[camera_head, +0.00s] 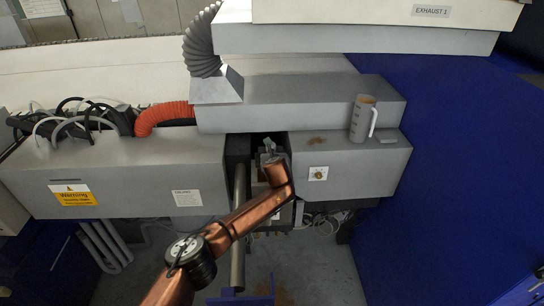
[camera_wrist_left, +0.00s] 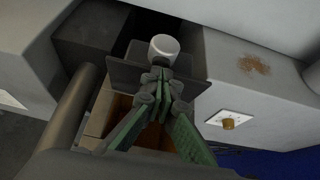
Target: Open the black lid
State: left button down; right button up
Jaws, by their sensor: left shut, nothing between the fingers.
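A dark flat plate (camera_wrist_left: 125,76), which looks like the black lid, lies in the gap between the grey housings in the left wrist view. A short white round knob (camera_wrist_left: 164,48) stands at its middle. My left gripper (camera_wrist_left: 161,80), with green fingers, is shut and empty. Its fingertips are at the plate, just in front of the knob; I cannot tell whether they touch it. In the head view my left gripper (camera_head: 268,150) reaches into the same gap and hides most of the plate. My right gripper is not in view.
Grey housings (camera_head: 120,165) flank the gap, the right one with a brass knob (camera_head: 319,174). A measuring jug (camera_head: 362,118) stands on the right housing. A metal pipe (camera_head: 238,235) runs beside my arm. An orange hose (camera_head: 163,114) lies at the left.

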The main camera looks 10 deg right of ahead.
pick_arm(q)
jog(key=shift+s, duration=0.1)
jog(key=v, duration=1.1)
jog(key=shift+s+r, duration=0.15)
jog(key=shift+s, duration=0.2)
